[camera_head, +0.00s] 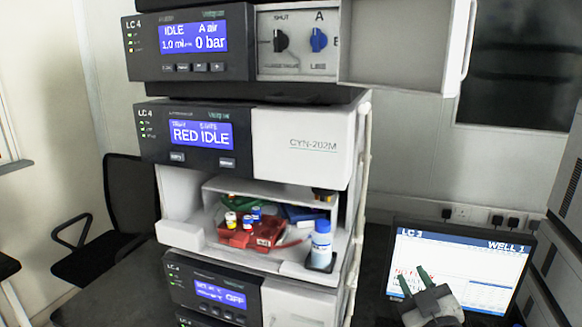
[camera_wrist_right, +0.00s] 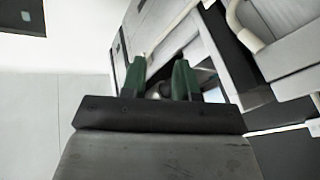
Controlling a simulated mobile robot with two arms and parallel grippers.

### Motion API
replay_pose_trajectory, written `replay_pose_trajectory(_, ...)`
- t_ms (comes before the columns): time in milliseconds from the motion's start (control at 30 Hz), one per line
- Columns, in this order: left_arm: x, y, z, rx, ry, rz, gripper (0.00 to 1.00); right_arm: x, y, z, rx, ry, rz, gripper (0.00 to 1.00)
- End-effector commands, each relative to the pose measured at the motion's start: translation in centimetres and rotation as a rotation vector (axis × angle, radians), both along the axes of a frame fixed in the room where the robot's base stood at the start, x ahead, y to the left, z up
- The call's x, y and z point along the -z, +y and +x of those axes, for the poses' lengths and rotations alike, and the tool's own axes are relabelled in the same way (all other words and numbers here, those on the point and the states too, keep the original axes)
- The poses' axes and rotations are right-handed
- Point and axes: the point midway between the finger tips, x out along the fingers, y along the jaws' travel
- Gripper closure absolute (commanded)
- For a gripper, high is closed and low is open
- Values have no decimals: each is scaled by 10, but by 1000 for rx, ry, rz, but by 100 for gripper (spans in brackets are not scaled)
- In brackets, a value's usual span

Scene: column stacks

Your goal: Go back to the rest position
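My right gripper (camera_head: 415,280) shows at the lower right of the head view, in front of the monitor. Its two green fingers stand apart with nothing between them. In the right wrist view the fingers of the right gripper (camera_wrist_right: 160,80) are also apart and empty. It is clear of the column stack to its left. My left gripper is in neither view.
The stack holds an open bay with a red tray (camera_head: 250,238), small vials and a blue-capped bottle (camera_head: 320,245). An upper module's door (camera_head: 395,45) stands open. A monitor (camera_head: 465,265) is at right. A black chair (camera_head: 130,200) is at left.

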Motion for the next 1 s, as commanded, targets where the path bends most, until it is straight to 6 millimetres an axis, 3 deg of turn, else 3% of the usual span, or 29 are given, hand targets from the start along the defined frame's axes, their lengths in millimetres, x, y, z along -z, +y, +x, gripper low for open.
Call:
replay_pose_trajectory(33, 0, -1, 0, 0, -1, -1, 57, 38, 3, -20, 22, 152, 41, 70)
replay_pose_trajectory(100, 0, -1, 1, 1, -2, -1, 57, 83, 6, -49, 57, 355, 87, 70)
replay_pose_trajectory(200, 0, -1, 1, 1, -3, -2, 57, 135, 11, -97, 103, 621, 143, 70)
replay_pose_trajectory(300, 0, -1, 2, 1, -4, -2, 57, 169, 15, -142, 140, 828, 178, 70)
replay_pose_trajectory(533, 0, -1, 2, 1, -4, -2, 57, 208, 21, -221, 199, 1152, 222, 70)
replay_pose_trajectory(833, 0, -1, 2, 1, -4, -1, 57, 225, 27, -307, 257, 1469, 253, 70)
replay_pose_trajectory(1000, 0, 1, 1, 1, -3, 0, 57, 267, 29, -292, 259, 1479, 247, 70)
